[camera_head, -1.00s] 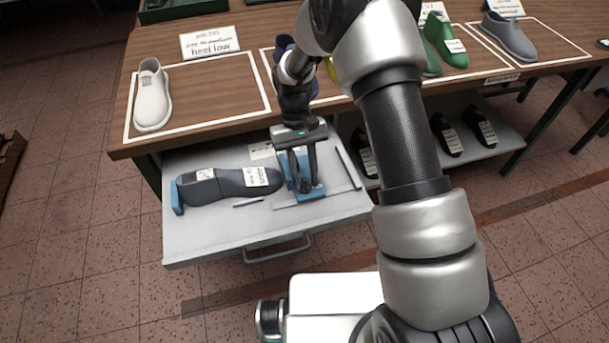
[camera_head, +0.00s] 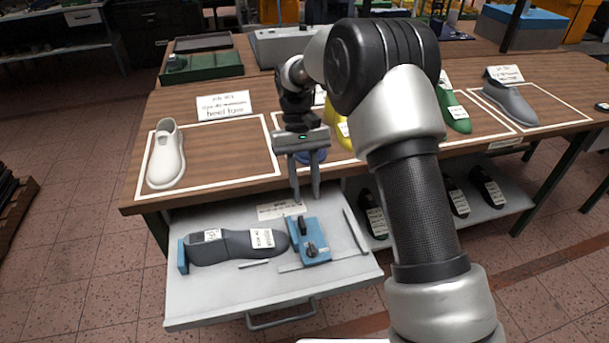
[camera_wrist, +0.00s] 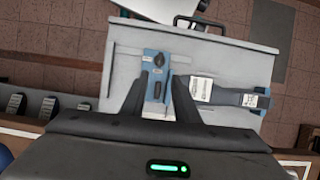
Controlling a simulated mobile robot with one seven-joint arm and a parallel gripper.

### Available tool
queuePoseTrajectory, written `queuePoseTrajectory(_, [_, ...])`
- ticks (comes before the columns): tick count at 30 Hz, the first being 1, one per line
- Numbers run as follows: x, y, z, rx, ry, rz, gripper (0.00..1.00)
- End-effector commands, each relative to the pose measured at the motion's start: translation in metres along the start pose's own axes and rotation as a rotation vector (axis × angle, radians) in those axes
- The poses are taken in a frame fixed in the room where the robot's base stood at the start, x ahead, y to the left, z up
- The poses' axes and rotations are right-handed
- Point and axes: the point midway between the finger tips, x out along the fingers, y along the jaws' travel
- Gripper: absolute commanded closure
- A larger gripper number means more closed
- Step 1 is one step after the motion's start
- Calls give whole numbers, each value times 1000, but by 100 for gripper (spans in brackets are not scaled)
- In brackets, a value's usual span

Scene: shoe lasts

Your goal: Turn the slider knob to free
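The slider is a blue block (camera_head: 325,257) on a rail in the open grey drawer. Its dark slider knob (camera_head: 312,248) stands on top. It also shows in the wrist view (camera_wrist: 159,60), just past the fingertips. Any marking for free is too small to read, so I cannot tell the knob's setting. My gripper (camera_head: 306,197) hangs above and behind the block, fingers pointing down. The fingers are apart with nothing between them and do not touch the knob. A dark grey shoe last (camera_head: 238,243) lies left of the block, its left end at a blue stop (camera_head: 183,256).
The drawer (camera_head: 225,300) is pulled out below the wooden table (camera_head: 210,105), with a handle (camera_head: 282,314) at its front. A white last (camera_head: 165,158) stands on the table at left. Dark lasts (camera_head: 455,198) lie on a shelf to the right. The drawer's front is bare.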

Motion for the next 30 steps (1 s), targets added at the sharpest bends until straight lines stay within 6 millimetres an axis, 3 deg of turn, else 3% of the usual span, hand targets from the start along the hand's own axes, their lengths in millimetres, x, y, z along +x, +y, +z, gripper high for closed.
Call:
queuePoseTrajectory(3, [-18,0,0,-1,1,0,72])
queuePoseTrajectory(7, [-26,0,0,-1,0,0,72])
queuePoseTrajectory(23, [-30,0,1,0,1,0,72])
queuePoseTrajectory(26, [-43,4,9,6,24,0,72])
queuePoseTrajectory(30, [-90,19,45,32,112,-1,72])
